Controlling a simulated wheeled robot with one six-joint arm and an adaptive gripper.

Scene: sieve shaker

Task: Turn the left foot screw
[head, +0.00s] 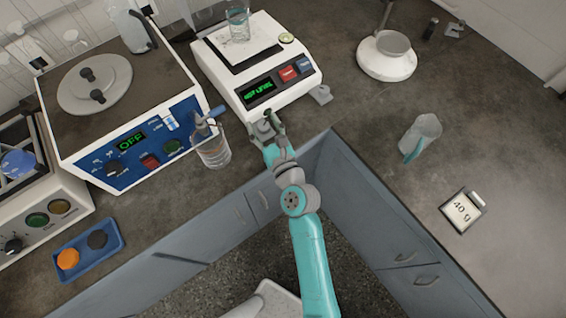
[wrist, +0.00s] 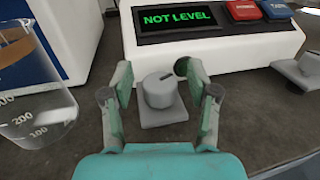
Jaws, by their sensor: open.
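The balance (head: 258,65) stands on the bench, and its display (wrist: 178,18) reads NOT LEVEL in green. The left foot screw (wrist: 160,92) is a grey round knob with a dark mark on top, on a square grey foot at the balance's front left corner. My gripper (head: 266,124) is at this corner; in the wrist view its open fingers (wrist: 159,84) stand on either side of the knob, with visible gaps. In the head view my gripper mostly hides this screw. The right foot screw (head: 320,94) shows at the other front corner.
A beaker (head: 238,24) sits on the balance pan.

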